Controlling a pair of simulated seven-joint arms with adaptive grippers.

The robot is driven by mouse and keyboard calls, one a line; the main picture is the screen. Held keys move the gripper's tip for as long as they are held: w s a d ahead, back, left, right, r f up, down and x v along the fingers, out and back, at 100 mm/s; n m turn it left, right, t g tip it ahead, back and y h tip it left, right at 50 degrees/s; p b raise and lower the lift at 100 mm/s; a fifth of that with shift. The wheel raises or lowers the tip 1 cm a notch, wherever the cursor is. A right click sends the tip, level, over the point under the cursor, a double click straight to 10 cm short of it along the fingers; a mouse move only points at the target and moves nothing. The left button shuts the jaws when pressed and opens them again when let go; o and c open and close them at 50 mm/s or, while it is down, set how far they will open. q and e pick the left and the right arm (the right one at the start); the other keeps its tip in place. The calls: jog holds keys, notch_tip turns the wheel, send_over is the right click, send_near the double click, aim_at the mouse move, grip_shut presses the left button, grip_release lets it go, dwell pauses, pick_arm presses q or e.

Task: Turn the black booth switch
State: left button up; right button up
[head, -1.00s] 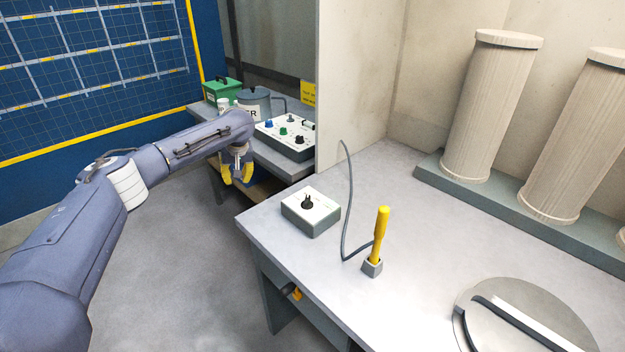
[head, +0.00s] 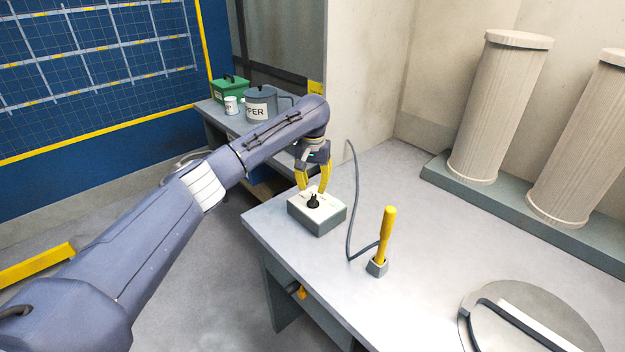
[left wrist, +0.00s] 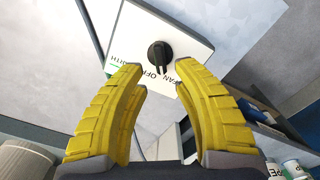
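The black booth switch (head: 313,201) is a knob on top of a small white and grey box (head: 326,222) at the near left of the table in the head view. In the left wrist view the black knob (left wrist: 159,55) sits on the white top face, with printed lettering beside it, partly hidden by the fingers. My left gripper (head: 313,187) has yellow fingers and hangs just above and behind the box. Its fingers are apart with nothing between them; in the left wrist view the gripper (left wrist: 160,75) has the knob just beyond its tips. My right gripper is not in view.
A yellow-handled tool (head: 385,235) stands in a grey holder, with a dark cable (head: 353,205) looping close to the box's right. A round plate (head: 530,325) lies at the front right. Ribbed columns (head: 497,110) stand behind. A pot (head: 262,103) stands on the back bench.

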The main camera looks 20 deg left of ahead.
aim_at(313, 197)
pick_arm(q)
jog(key=shift+o, duration=0.2)
jog(key=shift+f, duration=2.8)
